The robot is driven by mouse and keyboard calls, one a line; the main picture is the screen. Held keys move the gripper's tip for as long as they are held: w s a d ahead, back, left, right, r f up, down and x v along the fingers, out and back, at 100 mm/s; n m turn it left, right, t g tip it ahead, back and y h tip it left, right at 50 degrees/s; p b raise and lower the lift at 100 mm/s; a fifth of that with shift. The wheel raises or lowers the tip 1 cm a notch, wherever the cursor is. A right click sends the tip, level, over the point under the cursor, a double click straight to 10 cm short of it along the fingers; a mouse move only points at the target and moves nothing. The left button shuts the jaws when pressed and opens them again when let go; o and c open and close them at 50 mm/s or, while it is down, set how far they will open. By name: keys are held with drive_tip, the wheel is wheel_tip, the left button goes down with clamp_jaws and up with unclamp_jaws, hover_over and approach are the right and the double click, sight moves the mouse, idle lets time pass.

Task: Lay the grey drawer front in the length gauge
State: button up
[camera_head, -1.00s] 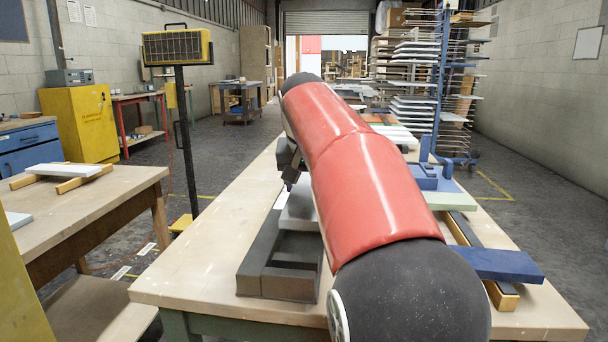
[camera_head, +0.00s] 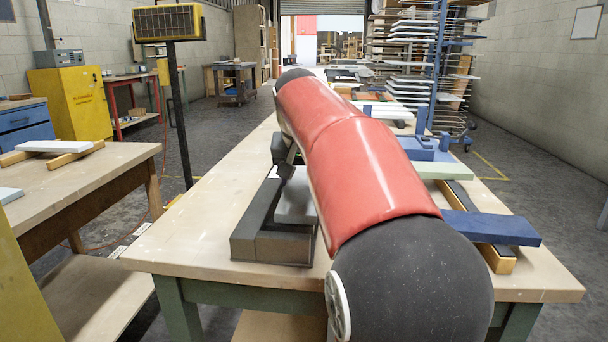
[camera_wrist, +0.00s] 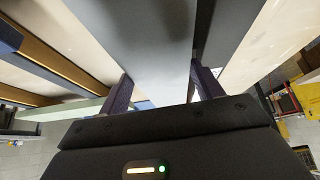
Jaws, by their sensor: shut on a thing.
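The grey drawer front (camera_head: 295,206) is a flat grey panel, partly hidden behind my arm in the head view. It fills the middle of the wrist view (camera_wrist: 150,45), between the two fingers. My gripper (camera_wrist: 161,74) is shut on it by its long edges. The length gauge (camera_head: 252,229) is a dark grey, low-walled holder on the bench. The panel lies low over or within its opening, beside the left wall. A dark gauge wall also shows beside the panel in the wrist view (camera_wrist: 226,28). Whether the panel touches the gauge floor is hidden.
The pale bench (camera_head: 190,240) is clear left of the gauge. To the right lie a blue block (camera_head: 490,227) on a wood-and-black rail, a pale green board (camera_head: 443,170) and a blue fixture (camera_head: 425,149). A side table (camera_head: 90,185) holds a white panel on wooden strips.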

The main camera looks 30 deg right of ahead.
drive_tip(key=shift+f+b, duration=0.4)
drive_tip(key=shift+f, duration=0.05)
drive_tip(key=o, duration=1.3)
